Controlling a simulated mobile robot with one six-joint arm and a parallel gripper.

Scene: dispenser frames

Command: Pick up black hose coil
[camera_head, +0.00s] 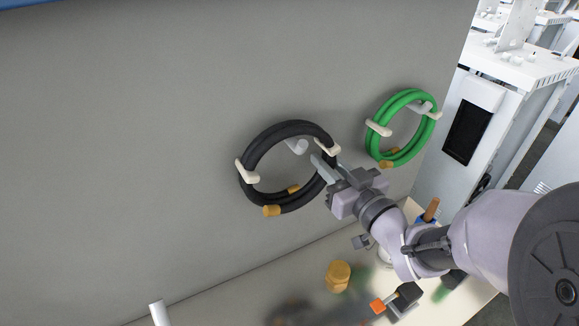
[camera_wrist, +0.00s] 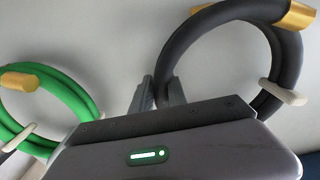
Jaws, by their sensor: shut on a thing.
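The black hose coil (camera_head: 256,148) with brass ends hangs on the grey wall on pale hooks. My gripper (camera_head: 325,168) is at the coil's right side in the head view, shut on the hose near the right-hand hook. In the wrist view the black hose coil (camera_wrist: 176,50) fills the upper right, and my gripper's fingers (camera_wrist: 158,92) stand on either side of its lower left stretch. The fingers partly cover the hose there.
A green hose coil (camera_head: 374,140) hangs to the right on its own hooks, close to my gripper. Below is a table with a brass-coloured fitting (camera_head: 338,276) and an orange-and-black item (camera_head: 397,301). White cabinets (camera_head: 470,110) stand at right. The wall left of the black coil is bare.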

